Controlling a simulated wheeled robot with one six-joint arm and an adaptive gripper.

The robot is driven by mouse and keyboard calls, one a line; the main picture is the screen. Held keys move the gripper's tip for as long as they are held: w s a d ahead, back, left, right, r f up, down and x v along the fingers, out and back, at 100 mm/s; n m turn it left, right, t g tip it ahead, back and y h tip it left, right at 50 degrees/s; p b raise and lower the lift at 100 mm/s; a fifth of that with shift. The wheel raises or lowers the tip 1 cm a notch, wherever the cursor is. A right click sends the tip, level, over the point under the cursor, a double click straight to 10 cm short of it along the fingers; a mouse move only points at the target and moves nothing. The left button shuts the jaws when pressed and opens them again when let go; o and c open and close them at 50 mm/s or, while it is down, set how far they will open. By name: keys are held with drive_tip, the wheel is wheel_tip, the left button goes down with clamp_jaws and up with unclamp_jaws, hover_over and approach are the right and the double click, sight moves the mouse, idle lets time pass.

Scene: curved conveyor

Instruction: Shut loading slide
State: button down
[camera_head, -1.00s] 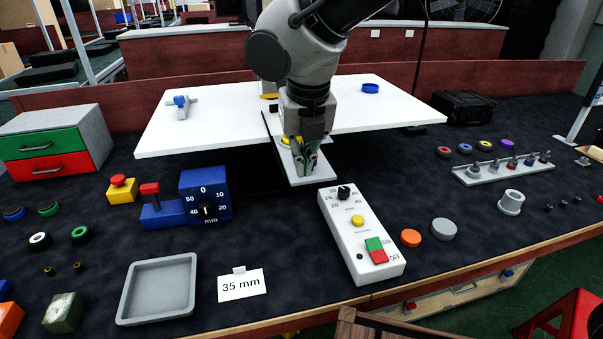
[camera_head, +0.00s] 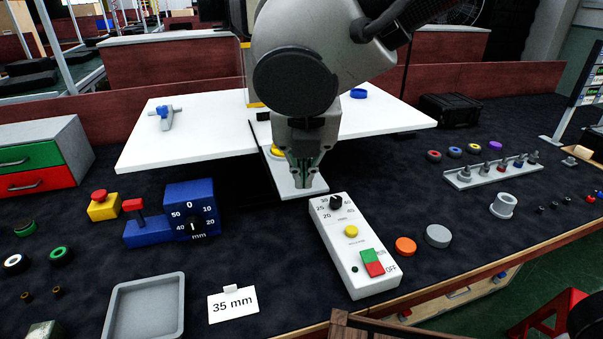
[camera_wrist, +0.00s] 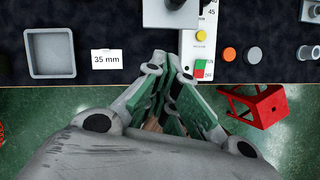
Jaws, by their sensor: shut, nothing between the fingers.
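The loading slide (camera_head: 283,181) is a narrow pale plate sticking out toward me from under the white table. A yellow round piece (camera_head: 277,152) sits on it, partly hidden by my gripper. My gripper (camera_head: 304,182) is shut and empty, pointing down over the front part of the slide. I cannot tell whether the fingertips touch it. In the wrist view my gripper's green fingers (camera_wrist: 172,65) are close together. A grey plate (camera_wrist: 187,16) with a dark knob, perhaps the slide, shows at the top edge there.
The white table (camera_head: 190,140) spreads behind my gripper. A white control box (camera_head: 350,245) with buttons stands just in front of the slide. A blue dial block (camera_head: 190,210) stands left. A grey tray (camera_head: 112,310) and a "35 mm" card (camera_head: 233,304) lie front left.

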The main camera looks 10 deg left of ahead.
sight(301, 193)
drive_tip(key=w+f, duration=0.2)
drive_tip(key=f, duration=0.1)
drive_tip(key=w+a+f, duration=0.1)
drive_tip(key=w+f, duration=0.1)
drive_tip(key=w+a+f, duration=0.1)
drive_tip(key=w+f, duration=0.2)
drive_tip(key=shift+w+f, duration=0.1)
drive_tip(key=shift+f, duration=0.25)
drive_tip(key=w+a, duration=0.3)
drive_tip(key=w, duration=0.2)
drive_tip(key=w+a, duration=0.3)
drive_tip(key=w, duration=0.2)
drive_tip(key=w+a, duration=0.4)
drive_tip(key=w, duration=0.2)
drive_tip(key=shift+w+r, duration=0.1)
drive_tip(key=shift+w, duration=0.05)
drive_tip(key=shift+a, duration=0.1)
